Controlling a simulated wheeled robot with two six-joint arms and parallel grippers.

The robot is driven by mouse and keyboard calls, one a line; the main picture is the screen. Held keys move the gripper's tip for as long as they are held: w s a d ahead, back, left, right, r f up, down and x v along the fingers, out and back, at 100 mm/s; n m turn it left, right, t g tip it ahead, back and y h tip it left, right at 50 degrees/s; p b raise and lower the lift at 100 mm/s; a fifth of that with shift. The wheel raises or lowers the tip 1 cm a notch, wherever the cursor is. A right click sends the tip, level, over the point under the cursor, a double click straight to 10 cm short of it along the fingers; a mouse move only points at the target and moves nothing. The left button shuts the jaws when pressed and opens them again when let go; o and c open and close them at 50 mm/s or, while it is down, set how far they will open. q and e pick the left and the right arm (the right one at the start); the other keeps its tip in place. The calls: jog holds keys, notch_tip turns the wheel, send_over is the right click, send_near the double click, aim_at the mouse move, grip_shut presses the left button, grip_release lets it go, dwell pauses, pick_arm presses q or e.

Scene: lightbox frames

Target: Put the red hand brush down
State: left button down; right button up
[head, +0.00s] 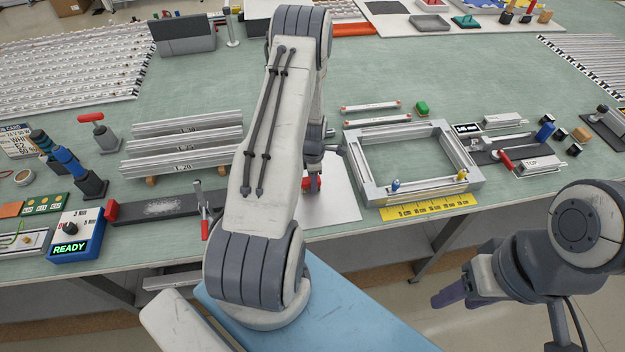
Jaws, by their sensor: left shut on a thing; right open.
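The red hand brush (312,184) shows only as a small red part below my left gripper (315,168). My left gripper is shut on it; my own arm hides much of the gripper and brush. The brush is over a pale flat sheet (341,205) near the front edge of the bench. I cannot tell whether it touches the sheet. My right gripper (452,292) is empty and open, in front of the bench at the lower right.
A metal frame (360,178) with a yellow ruler (428,207) stands right of the sheet. Stacked aluminium profiles (180,163), a dark bar (150,208) and a blue READY box (75,237) lie left. The green bench top (400,65) has free room behind the frame.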

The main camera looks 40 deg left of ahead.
pick_arm(q)
jog(key=shift+f, duration=0.1)
jog(key=c, duration=0.9)
grip_release()
jog(key=shift+f, duration=0.1)
jog(key=o, duration=0.4)
